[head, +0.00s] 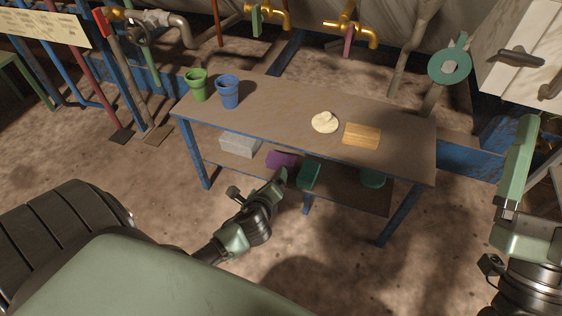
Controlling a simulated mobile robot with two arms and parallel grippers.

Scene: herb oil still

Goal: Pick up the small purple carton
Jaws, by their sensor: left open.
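The small purple carton (282,159) lies on the lower shelf of the workbench (270,99), under the tabletop. Its upper part is close below the front edge of the top. My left gripper (259,184) is open and empty, in front of the bench and just below the carton in the picture. It appears apart from the carton. My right gripper (518,165) is at the right edge of the view, away from the carton; its jaw opening cannot be made out.
A grey block (239,144) sits left of the carton on the shelf; green items (309,175) sit to its right. A green pot (198,86), blue pot (229,92), pale round piece (324,122) and wooden board (361,136) are on top. Bench legs flank the shelf.

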